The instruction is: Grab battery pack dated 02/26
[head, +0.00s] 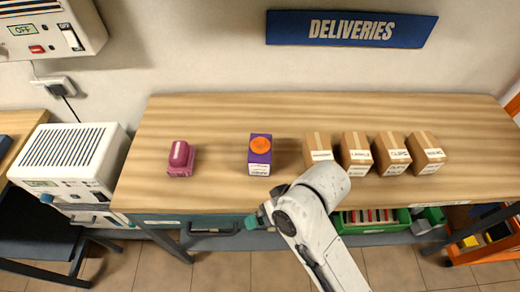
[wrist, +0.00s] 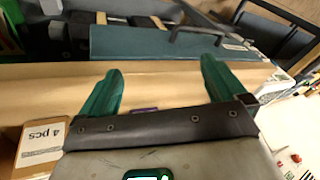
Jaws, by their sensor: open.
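No date 02/26 is readable in either view, so I cannot tell which thing, if any, is that battery pack. My gripper is at the front edge of the table in the head view (head: 262,218), its teal fingers partly hidden by my arm. In the wrist view its two green fingers (wrist: 160,82) are spread apart with nothing held between them. A blue-grey drawer front (wrist: 150,43) with a dark handle lies beyond the fingertips. It also shows under the table edge in the head view (head: 175,221).
The wooden table (head: 215,115) holds a magenta object (head: 180,158), a purple box (head: 260,165) with an orange top and several labelled cardboard boxes (head: 390,153). A green crate (head: 375,227) with red-and-dark items sits below. A white device (head: 72,150) stands left. The table's back is clear.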

